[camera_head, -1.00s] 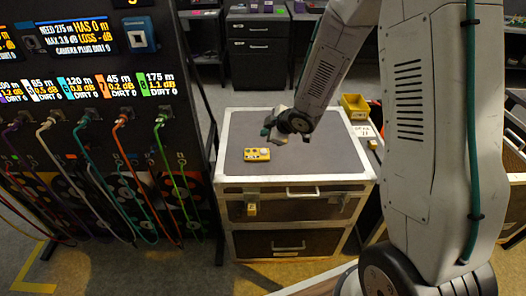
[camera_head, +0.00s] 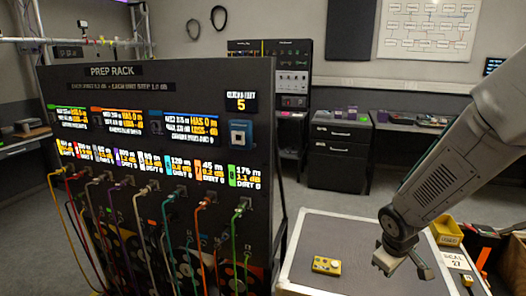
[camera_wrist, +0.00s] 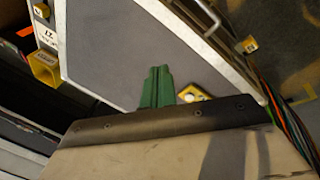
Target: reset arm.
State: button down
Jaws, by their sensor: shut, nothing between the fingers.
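My arm reaches in from the right of the head view. My gripper (camera_head: 402,264) hangs over the right part of the grey-topped case (camera_head: 300,240), right of a yellow device (camera_head: 326,265) lying on that top. In the wrist view the green fingers of my gripper (camera_wrist: 157,86) are together with nothing between them. The yellow device (camera_wrist: 193,93) shows just right of the fingertips, partly hidden by my wrist. The grey case top (camera_wrist: 110,55) with its pale metal edge lies beyond the fingers.
The prep rack (camera_head: 160,95), with several coloured cables plugged in, stands at left. A yellow bin (camera_head: 446,231) and a small numbered sign (camera_head: 455,262) are right of the case. A dark drawer cabinet (camera_head: 338,155) stands behind. Bare floor shows between rack and cabinet.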

jog(key=s+a+r+m+y, duration=0.1)
jog(key=s+a+r+m, duration=0.2)
jog(key=s+r, duration=0.7)
jog(key=s+a+r+m+g+y, duration=0.1)
jog(key=s+a+r+m, duration=0.2)
jog(key=s+r, duration=0.7)
jog(key=s, duration=0.4)
jog(key=shift+s+a+r, duration=0.2)
jog(key=shift+a, duration=0.05)
